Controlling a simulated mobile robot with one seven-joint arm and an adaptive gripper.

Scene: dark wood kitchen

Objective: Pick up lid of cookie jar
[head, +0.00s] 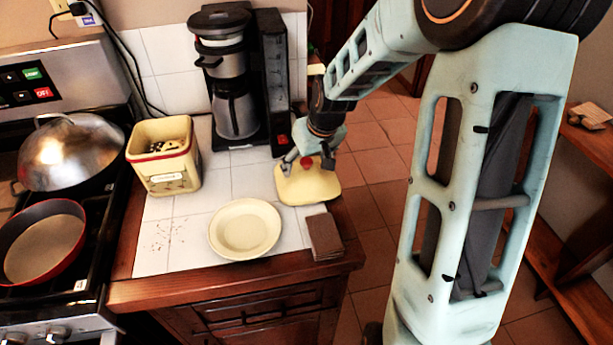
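The cookie jar lid (308,190) is a cream, rounded-square piece with a red knob (306,162) on top. It is at the right edge of the tiled counter; I cannot tell whether it rests flat there. My gripper (306,166) points down over the lid, with its two fingers spread on either side of the knob and gaps visible between. The cookie jar (165,178) is a square cream container with a red rim. It stands uncovered at the left of the counter, with dark and light cookies inside.
A cream plate (244,229) lies in front of the lid, with a brown block (324,236) to its right. A black coffee maker (238,85) stands behind. The stove at left holds a domed metal lid (70,152) and a red pan (42,248).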

